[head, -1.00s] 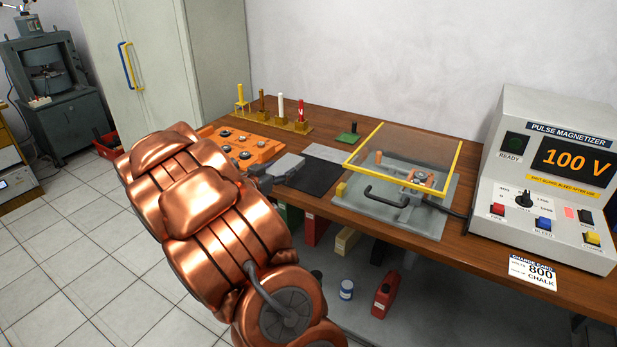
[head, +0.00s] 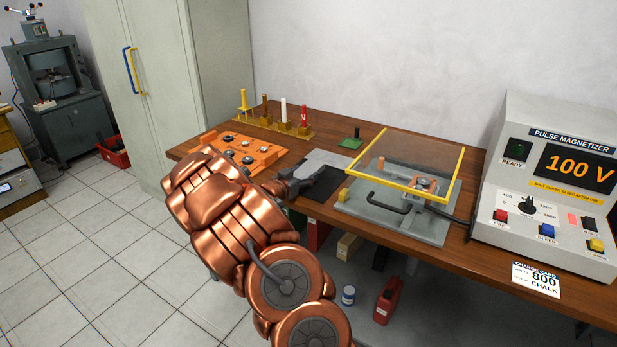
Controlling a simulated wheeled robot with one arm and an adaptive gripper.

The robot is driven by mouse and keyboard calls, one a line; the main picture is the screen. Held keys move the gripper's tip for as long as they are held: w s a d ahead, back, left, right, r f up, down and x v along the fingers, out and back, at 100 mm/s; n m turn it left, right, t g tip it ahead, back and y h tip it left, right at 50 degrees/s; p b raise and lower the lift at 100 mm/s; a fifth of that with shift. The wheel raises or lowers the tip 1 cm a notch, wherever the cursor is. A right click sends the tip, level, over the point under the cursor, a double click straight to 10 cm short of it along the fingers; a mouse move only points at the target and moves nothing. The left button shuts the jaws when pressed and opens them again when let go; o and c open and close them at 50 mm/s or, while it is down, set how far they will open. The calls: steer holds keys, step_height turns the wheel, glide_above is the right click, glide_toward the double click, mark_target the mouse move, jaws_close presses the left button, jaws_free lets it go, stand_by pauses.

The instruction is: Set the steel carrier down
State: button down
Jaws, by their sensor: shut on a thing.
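My gripper (head: 308,181) is at the front part of the bench, over the black mat (head: 325,188) and beside the light grey plate (head: 318,161). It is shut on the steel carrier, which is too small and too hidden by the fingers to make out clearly. I cannot tell whether the carrier touches the surface below. My copper-coloured arm comes in from the bottom and covers the bench's front left edge.
An orange tray (head: 266,155) with dark round pieces lies at left. Coloured posts (head: 283,112) stand behind it. A yellow-framed clear guard (head: 410,160) is raised over a grey fixture (head: 425,228) to the right. The pulse magnetizer (head: 550,190) reads 100 V.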

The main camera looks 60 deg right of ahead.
mark_target(308, 175)
steer(key=shift+d+f, duration=0.45)
steer(key=shift+d, duration=0.2)
steer(key=shift+d+f, duration=0.4)
steer(key=shift+d, duration=0.2)
steer(key=shift+d+f, duration=0.3)
steer(key=shift+f, duration=0.05)
steer(key=shift+f, duration=0.2)
steer(key=shift+c, duration=1.2)
jaws_free()
